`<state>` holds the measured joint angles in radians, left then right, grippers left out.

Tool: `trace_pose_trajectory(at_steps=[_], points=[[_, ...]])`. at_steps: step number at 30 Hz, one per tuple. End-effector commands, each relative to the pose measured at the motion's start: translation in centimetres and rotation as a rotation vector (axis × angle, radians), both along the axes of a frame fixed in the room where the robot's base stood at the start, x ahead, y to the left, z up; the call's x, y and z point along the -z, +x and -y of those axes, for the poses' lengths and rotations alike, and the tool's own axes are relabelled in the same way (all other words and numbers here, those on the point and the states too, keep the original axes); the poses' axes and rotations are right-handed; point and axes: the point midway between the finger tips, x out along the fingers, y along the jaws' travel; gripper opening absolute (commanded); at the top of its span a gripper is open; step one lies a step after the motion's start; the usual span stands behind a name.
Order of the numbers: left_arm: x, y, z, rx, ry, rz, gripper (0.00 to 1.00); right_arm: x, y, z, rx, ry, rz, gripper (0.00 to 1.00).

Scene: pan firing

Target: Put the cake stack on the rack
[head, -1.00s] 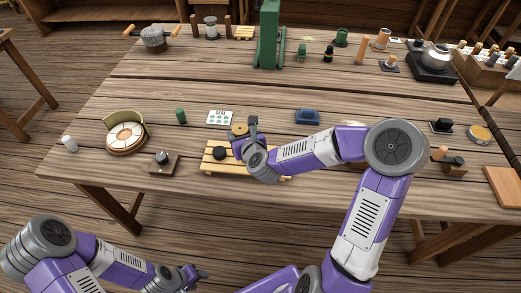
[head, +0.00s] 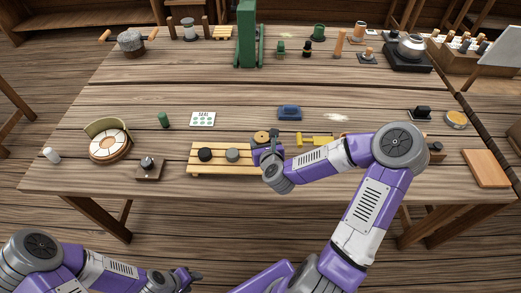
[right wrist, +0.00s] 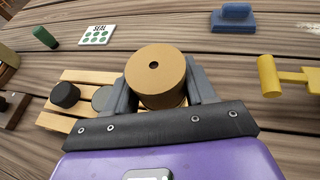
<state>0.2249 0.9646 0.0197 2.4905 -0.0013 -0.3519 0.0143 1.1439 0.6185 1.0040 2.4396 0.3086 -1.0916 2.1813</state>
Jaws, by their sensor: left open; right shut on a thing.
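The cake stack is a tan cylinder with a small hole in its top (right wrist: 158,70), between my right gripper's fingers (right wrist: 162,84). It also shows in the head view (head: 261,136). My right gripper (head: 266,143) is shut on it at the right end of the rack. The rack (head: 222,172) is of pale yellow wooden slats. A black disc (head: 205,155) and a grey disc (head: 232,155) sit on it, left of the gripper. I cannot tell whether the stack touches the rack, since the gripper hides its underside. My left gripper (head: 193,277) is open and empty in front of the table.
A white SEAL card (head: 202,119), a green cylinder (head: 163,120) and a blue block (head: 289,113) lie behind the rack. A yellow tool (head: 316,140) is close to its right. A dark-knobbed wooden block (head: 149,168) stands to its left.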

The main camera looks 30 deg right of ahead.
Motion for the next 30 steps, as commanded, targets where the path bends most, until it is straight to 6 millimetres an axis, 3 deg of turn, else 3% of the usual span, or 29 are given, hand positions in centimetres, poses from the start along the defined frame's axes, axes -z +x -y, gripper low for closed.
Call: trace_pose_trajectory(at_steps=[6, 17, 18, 21, 23, 30], points=[[1.4, 0.0, 0.0, 0.0, 0.0, 0.0, 0.48, 3.2, 0.0, 0.0, 0.001, 0.002, -0.001, 0.18], [1.6, 0.0, 0.0, 0.0, 0.0, 0.0, 0.48, 3.4, 0.0, 0.0, 0.0, 0.0, 0.0, 0.18], [1.6, 0.0, 0.0, 0.0, 0.0, 0.0, 0.48, 3.5, 0.0, 0.0, 0.001, 0.001, -0.001, 0.56], [1.5, 0.0, 0.0, 0.0, 0.0, 0.0, 0.48, 3.4, 0.0, 0.0, 0.001, 0.001, -0.001, 0.72], [1.5, 0.0, 0.0, 0.0, 0.0, 0.0, 0.48, 3.4, 0.0, 0.0, 0.001, 0.001, -0.001, 0.8], [1.5, 0.0, 0.0, 0.0, 0.0, 0.0, 0.48, 3.4, 0.0, 0.0, 0.001, 0.001, -0.001, 0.8]])
